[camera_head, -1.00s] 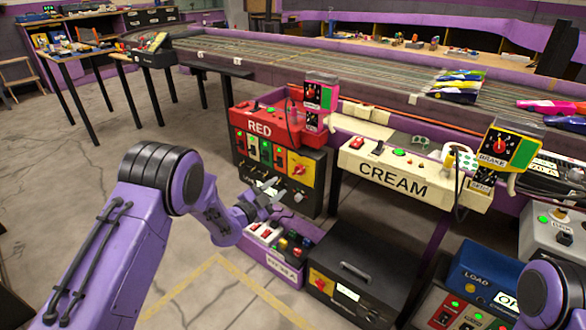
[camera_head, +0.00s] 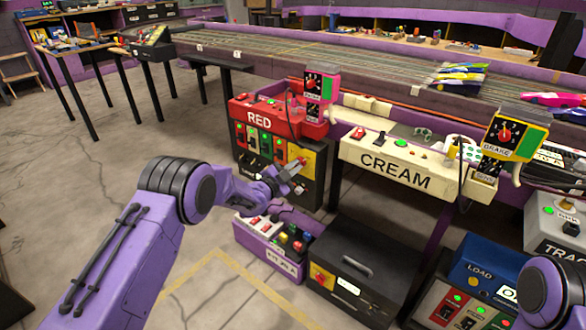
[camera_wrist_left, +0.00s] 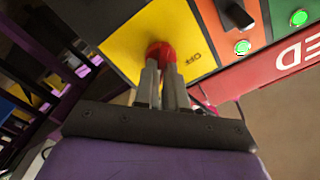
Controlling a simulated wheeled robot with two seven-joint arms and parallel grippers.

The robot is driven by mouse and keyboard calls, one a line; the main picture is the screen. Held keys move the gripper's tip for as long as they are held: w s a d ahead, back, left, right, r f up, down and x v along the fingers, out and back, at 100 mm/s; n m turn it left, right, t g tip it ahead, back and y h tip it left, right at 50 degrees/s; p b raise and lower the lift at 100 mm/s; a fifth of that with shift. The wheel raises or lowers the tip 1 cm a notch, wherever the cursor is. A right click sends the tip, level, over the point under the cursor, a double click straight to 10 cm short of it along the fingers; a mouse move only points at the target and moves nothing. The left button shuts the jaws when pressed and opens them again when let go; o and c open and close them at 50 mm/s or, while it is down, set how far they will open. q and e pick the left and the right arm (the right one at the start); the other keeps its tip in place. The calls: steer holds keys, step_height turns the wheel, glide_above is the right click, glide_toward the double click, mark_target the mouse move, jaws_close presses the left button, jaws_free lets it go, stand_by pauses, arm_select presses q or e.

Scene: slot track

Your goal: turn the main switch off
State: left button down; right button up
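The main switch is a red rotary knob (camera_wrist_left: 160,53) on a yellow plate (camera_wrist_left: 125,45), with the word OFF beside it in the left wrist view. In the head view the yellow plate (camera_head: 311,168) is on the front of the black cabinet under the RED panel. My left gripper (camera_wrist_left: 162,67) is at the knob, its two fingers close together with the red handle between their tips, so it looks shut on it. In the head view my left gripper (camera_head: 293,169) partly covers the plate. My right gripper is out of the picture.
The RED panel (camera_head: 259,121) and green-lit switches are beside the plate. The CREAM panel (camera_head: 394,172) is to the right. A low box with colored buttons (camera_head: 275,236) and a black case (camera_head: 362,262) stand below. The floor at left is clear.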

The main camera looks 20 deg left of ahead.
arm_select(q)
steer(key=shift+n, duration=0.3)
steer(key=shift+w+a+f+n+p, duration=0.15)
steer(key=shift+n+p, duration=0.3)
steer(key=shift+n, duration=2.4)
steer(key=shift+s+a+r+n+p, duration=0.1)
steer(key=shift+n+p, duration=0.3)
steer(key=shift+n, duration=2.5)
steer(key=shift+w+a+f+n+p, duration=0.15)
steer(key=shift+n+p, duration=0.3)
steer(key=shift+n, duration=2.4)
steer(key=shift+s+r, duration=0.1)
steer(key=c, duration=1.2)
jaws_free()
